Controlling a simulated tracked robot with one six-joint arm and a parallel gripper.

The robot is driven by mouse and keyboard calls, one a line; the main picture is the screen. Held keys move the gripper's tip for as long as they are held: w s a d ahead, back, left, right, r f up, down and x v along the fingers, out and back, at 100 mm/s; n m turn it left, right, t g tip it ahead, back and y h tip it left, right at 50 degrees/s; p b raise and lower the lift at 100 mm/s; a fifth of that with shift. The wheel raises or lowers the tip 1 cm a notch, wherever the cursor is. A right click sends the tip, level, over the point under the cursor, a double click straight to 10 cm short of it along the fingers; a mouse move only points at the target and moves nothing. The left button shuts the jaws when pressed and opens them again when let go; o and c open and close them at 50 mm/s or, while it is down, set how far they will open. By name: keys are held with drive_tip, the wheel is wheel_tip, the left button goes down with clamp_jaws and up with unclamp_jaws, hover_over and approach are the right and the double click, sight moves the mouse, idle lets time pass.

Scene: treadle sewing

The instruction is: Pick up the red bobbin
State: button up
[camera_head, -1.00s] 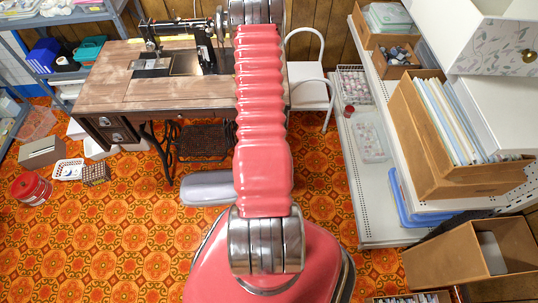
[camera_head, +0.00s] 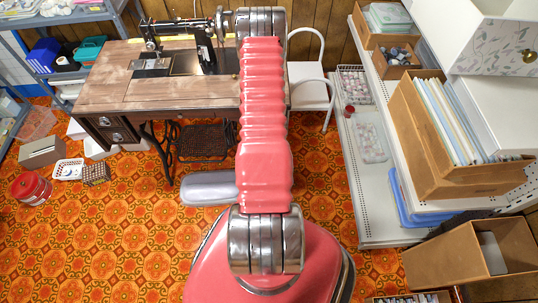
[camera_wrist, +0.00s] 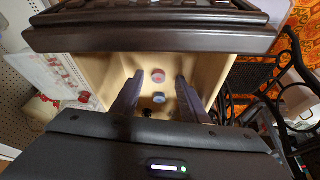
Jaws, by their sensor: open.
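The red bobbin (camera_wrist: 158,76) shows in the wrist view as a small reddish disc inside an open, pale wooden drawer (camera_wrist: 222,72). My gripper (camera_wrist: 158,84) is open and empty, its two dark fingers reaching over the drawer on either side of the bobbin in the picture. The gap in height between the fingertips and the bobbin is hard to tell. In the head view my arm hides the gripper, the drawer and the bobbin.
A blue-grey bobbin (camera_wrist: 159,98) and a small dark item (camera_wrist: 147,112) lie nearer in the drawer. The dark drawer front (camera_wrist: 150,40) crosses the far side. The sewing table (camera_head: 130,90) stands left of my arm; a white shelf (camera_head: 385,215) stands right.

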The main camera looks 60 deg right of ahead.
drive_tip(key=shift+c, duration=0.2)
clamp_jaws()
idle(0.4)
